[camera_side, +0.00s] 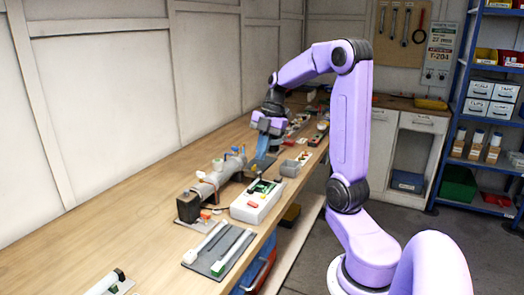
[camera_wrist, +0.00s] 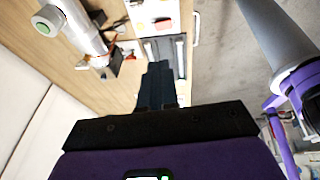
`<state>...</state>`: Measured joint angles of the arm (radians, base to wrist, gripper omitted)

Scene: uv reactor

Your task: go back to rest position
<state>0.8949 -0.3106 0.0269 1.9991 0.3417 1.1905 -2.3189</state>
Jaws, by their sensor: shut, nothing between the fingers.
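My gripper (camera_side: 263,150) hangs over the far part of the long wooden bench, above and behind the reactor in the side view. In the wrist view my gripper (camera_wrist: 158,72) shows its dark fingers together, with nothing between them. The grey cylindrical reactor (camera_side: 214,179) lies on the bench, with a dark block at its near end. It also shows at the upper left of the wrist view (camera_wrist: 82,28). A white box (camera_side: 254,206) with a green board and red parts sits to its right. The gripper appears apart from all of these.
A grey plate (camera_side: 219,250) with white tubes lies nearer on the bench. A small grey bin (camera_side: 290,168) and several small items stand near the bench's right edge. A wall runs along the left. Blue shelves (camera_side: 462,100) stand at the far right.

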